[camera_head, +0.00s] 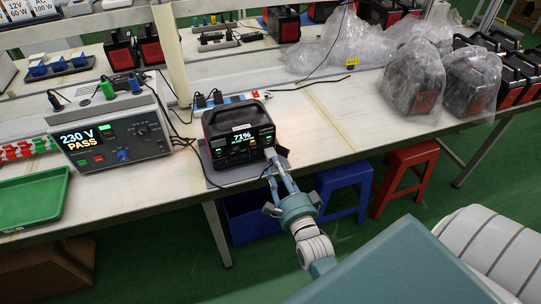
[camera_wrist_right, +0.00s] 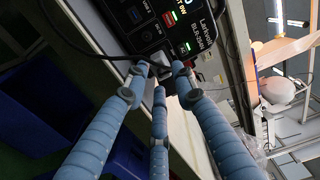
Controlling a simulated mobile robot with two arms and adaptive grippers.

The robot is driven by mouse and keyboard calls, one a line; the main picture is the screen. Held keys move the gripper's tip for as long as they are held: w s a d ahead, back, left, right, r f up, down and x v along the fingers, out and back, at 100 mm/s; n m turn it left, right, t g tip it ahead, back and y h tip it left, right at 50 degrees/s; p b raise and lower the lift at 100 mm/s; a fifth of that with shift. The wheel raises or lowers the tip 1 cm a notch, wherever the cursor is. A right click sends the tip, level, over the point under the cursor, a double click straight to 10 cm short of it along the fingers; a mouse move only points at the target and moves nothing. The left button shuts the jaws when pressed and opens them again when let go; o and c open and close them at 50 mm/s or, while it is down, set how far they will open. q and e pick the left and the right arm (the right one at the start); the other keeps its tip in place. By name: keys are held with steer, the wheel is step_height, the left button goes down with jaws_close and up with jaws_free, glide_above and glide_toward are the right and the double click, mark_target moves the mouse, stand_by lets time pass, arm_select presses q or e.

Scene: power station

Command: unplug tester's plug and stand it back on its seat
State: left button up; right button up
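The black power station (camera_head: 238,137) stands on the bench, its screen reading 71%; its front panel also shows in the right wrist view (camera_wrist_right: 165,22). My right gripper (camera_head: 276,163) is at the right side of that front. Its fingers (camera_wrist_right: 160,76) close around the tester's plug (camera_wrist_right: 160,66) at a socket, mostly hidden between the fingertips. A black cable (camera_wrist_right: 88,53) leads away from it. The plug looks still at the panel; I cannot tell how deep it sits. The grey tester (camera_head: 112,137) shows 230 V PASS, with black, green and blue plugs on top. My left gripper is out of view.
A power strip (camera_head: 228,100) with black plugs is behind the station. Bagged units (camera_head: 413,78) stand on the right. Blue (camera_head: 343,180) and red (camera_head: 407,165) stools are below the bench edge. Bench right of the station is clear.

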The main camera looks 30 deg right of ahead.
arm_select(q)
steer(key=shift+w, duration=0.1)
arm_select(e)
steer(key=v, duration=1.1)
steer(key=shift+s+a, duration=0.2)
steer(key=shift+s, duration=0.2)
